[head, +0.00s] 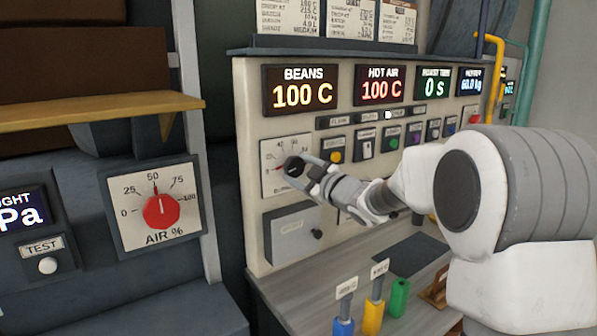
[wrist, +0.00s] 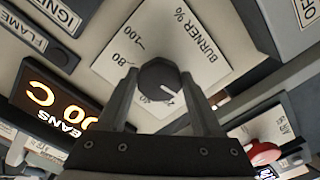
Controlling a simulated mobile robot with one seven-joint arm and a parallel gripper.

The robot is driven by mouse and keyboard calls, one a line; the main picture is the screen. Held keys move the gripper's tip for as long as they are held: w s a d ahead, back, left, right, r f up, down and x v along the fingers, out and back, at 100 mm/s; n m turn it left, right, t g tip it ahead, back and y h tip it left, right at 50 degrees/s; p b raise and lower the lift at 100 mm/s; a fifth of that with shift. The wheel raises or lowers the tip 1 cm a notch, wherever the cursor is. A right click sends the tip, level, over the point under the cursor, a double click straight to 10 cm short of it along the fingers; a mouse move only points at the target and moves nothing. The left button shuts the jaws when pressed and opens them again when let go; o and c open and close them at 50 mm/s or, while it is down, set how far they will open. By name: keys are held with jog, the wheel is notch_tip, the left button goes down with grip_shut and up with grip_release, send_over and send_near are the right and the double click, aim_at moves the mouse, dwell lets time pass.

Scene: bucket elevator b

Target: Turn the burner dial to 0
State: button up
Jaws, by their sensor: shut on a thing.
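The burner dial (wrist: 158,80) is a dark round knob on a white plate (wrist: 196,58) marked "BURNER %" in the wrist view. The 80 and 100 marks show on the plate's left; its other marks are partly hidden by my gripper. A pale pointer line on the knob slants toward the lower right in that view; the exact value cannot be read. My gripper (wrist: 160,88) has one finger on each side of the knob and is shut on it. In the head view, my gripper (head: 297,170) is at the dial plate (head: 270,180) on the left of the panel.
A red AIR % dial (head: 160,210) stands on a separate panel at left, pointing near 50. Displays (head: 300,92) read beans 100 C and hot air 100 C. Switches and a grey box (head: 291,234) surround the dial. Coloured handles (head: 374,312) stand on the counter below.

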jog(key=o, duration=1.4)
jog(key=shift+c, duration=0.2)
jog(key=v, duration=1.7)
jog(key=shift+s, duration=0.2)
jog(key=shift+d, duration=0.2)
